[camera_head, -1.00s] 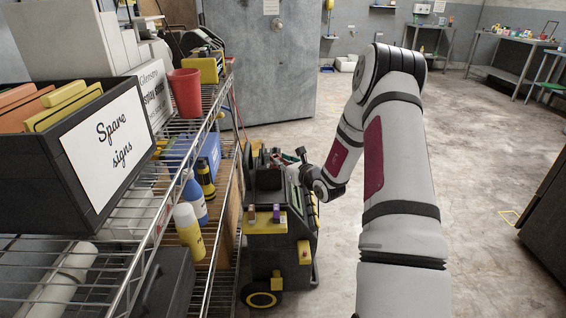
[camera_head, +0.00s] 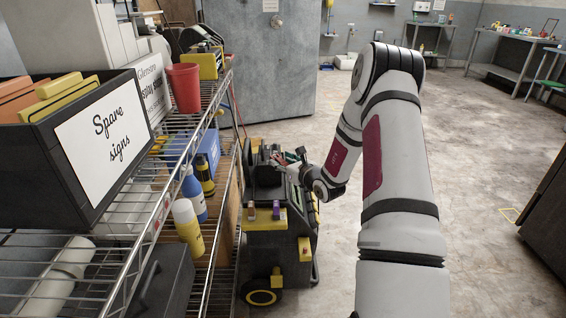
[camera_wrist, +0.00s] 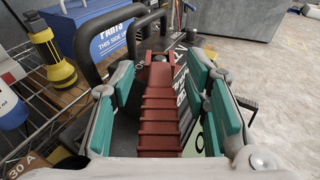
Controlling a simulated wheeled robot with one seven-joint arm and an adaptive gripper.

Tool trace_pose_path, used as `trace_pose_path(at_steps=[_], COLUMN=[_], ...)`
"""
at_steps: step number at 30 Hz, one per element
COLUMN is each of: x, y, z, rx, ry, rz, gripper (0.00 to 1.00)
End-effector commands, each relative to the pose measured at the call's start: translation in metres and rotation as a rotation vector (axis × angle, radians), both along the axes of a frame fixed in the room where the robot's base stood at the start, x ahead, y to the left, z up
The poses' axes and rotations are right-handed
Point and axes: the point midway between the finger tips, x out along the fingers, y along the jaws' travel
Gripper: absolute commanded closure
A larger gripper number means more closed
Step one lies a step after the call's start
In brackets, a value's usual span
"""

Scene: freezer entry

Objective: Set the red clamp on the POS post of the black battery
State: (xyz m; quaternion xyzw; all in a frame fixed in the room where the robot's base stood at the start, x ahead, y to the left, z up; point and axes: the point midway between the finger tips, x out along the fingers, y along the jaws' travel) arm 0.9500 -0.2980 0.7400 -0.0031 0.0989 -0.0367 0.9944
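The red clamp (camera_wrist: 160,115) is in the middle of the wrist view, its ribbed red handle toward the camera and its narrower end away. My gripper (camera_wrist: 160,82) has teal pads on either side of the clamp. Narrow gaps show between pads and clamp, so the gripper looks open around it. In the head view my gripper (camera_head: 301,166) is low over the black and yellow wheeled cart (camera_head: 277,250).
A wire shelf (camera_head: 150,240) stands left of the cart, with a Spare signs box (camera_head: 57,165), a red cup (camera_head: 184,88) and bottles. Black loop handles (camera_wrist: 84,52) rise close to my left finger. Open floor (camera_head: 480,220) lies to the right.

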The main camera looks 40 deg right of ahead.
Motion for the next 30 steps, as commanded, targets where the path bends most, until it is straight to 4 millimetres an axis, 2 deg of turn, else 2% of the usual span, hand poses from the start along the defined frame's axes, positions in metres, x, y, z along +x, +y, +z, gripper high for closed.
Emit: trace_pose_path(at_steps=[8,11,21,27,30], x=[-0.006,-0.019,-0.085,-0.11,-0.116], y=[0.0,0.001,0.005,0.007,0.008], z=[0.001,0.003,0.017,0.022,0.023], rx=[0.0,0.001,0.0,0.0,0.0], ry=[0.002,0.003,0.003,0.001,0.0], rz=[-0.001,-0.001,-0.002,-0.002,-0.001], gripper=[0.58,0.58,0.58,0.58,0.58])
